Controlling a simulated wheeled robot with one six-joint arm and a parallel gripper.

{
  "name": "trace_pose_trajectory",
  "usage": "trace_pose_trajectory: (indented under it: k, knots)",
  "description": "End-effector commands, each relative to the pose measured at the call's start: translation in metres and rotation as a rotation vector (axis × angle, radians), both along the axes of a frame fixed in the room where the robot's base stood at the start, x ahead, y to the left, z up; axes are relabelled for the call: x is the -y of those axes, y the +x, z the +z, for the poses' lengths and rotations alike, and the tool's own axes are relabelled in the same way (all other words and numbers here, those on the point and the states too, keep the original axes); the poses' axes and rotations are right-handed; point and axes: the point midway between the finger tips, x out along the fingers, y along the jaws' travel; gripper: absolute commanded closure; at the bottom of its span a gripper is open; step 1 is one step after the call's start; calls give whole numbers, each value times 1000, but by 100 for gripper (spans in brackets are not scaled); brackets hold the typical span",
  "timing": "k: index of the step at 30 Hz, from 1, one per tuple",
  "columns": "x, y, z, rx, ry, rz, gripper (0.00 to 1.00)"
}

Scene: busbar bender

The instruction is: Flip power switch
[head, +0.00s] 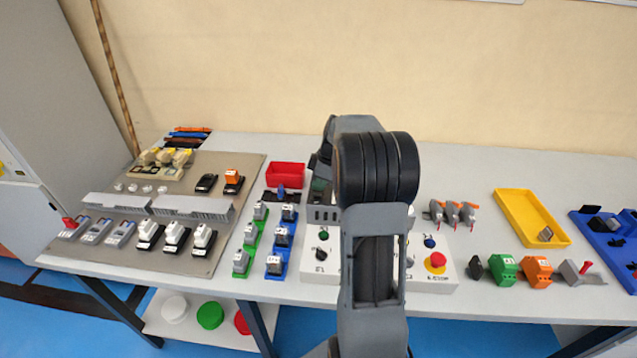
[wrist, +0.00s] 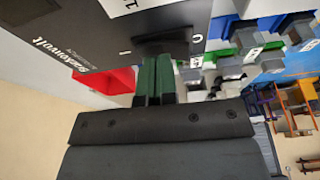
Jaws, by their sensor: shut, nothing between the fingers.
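In the wrist view, a dark machine panel with white lettering (wrist: 100,50) fills the upper left. A black switch (wrist: 165,40) sits on it between white marks that look like a 1 and a 0. My gripper (wrist: 154,58) is shut and empty, its green fingers side by side with their tips right at the switch. I cannot tell whether they touch it. In the head view, my arm hides the switch and most of the machine behind it.
A white control box with a red emergency button (head: 436,261) stands in front of the machine. A red bin (head: 286,175) and green and blue racks of small parts lie to the left. A yellow tray (head: 531,217) and orange and green blocks are to the right. A wall rises behind the table.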

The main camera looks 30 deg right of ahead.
Motion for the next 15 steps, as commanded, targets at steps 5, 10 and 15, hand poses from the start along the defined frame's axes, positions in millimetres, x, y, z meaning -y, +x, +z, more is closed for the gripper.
trace_pose_trajectory:
  k: [5,10,15]
  knots:
    - [-4,-5,0,0,0,0,100]
    - [-5,-6,1,0,0,0,100]
    - [-5,-6,2,0,0,1,100]
